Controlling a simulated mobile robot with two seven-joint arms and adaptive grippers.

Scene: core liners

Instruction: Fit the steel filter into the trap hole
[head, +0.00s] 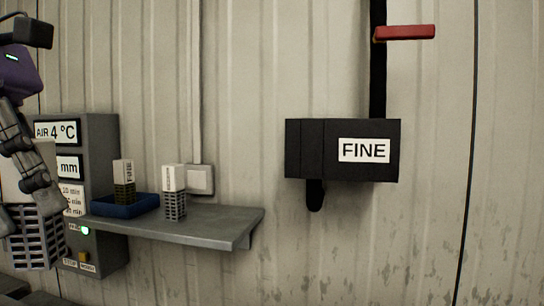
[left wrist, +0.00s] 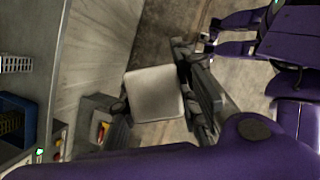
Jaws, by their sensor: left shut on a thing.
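My left gripper (head: 32,178) is at the left edge of the head view, shut on a filter with a pale block top and a grey mesh cage (head: 36,240). The filter hangs upright in front of the grey cabinet. In the left wrist view its pale square top (left wrist: 155,93) sits between the dark fingers. A second filter with a pale top and grey mesh (head: 174,190) stands on the shelf. A filter with brass-coloured mesh (head: 124,182) stands in the blue tray (head: 133,210). I cannot make out the trap hole. My right gripper is not in view.
A grey shelf (head: 215,222) juts from the ribbed wall. The grey cabinet (head: 98,150) with labels, a green light and buttons is at left. A black box marked FINE (head: 310,150) is on the wall, with a red handle (head: 405,32) above. The shelf's right end is clear.

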